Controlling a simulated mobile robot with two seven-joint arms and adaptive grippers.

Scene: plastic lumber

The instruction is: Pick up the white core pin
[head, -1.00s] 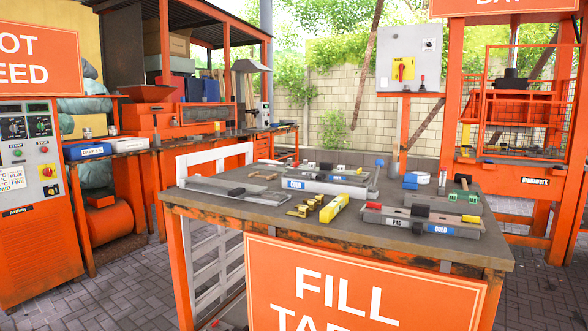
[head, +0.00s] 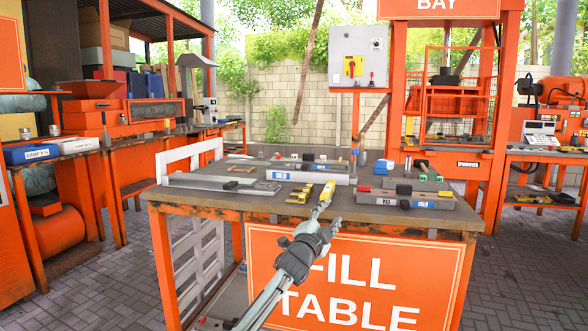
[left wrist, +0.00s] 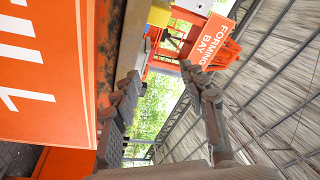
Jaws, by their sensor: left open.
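My left gripper (head: 322,209) reaches up from the bottom of the head view to the front edge of the fill table (head: 220,198). Its fingers are apart and empty in the left wrist view (left wrist: 160,80). I cannot single out a white core pin for certain; small pale bits among the moulds are too small to tell. A long mould marked COLD (head: 310,177) lies behind the gripper. Another mould (head: 405,200) lies to the right. My right gripper is not in view.
A yellow block (head: 327,189) and brass pieces (head: 300,194) lie just beyond the gripper. A flat grey tool (head: 215,183) lies at the left of the table. A blue-and-white roll (head: 384,166) stands at the back. The table's front left is bare.

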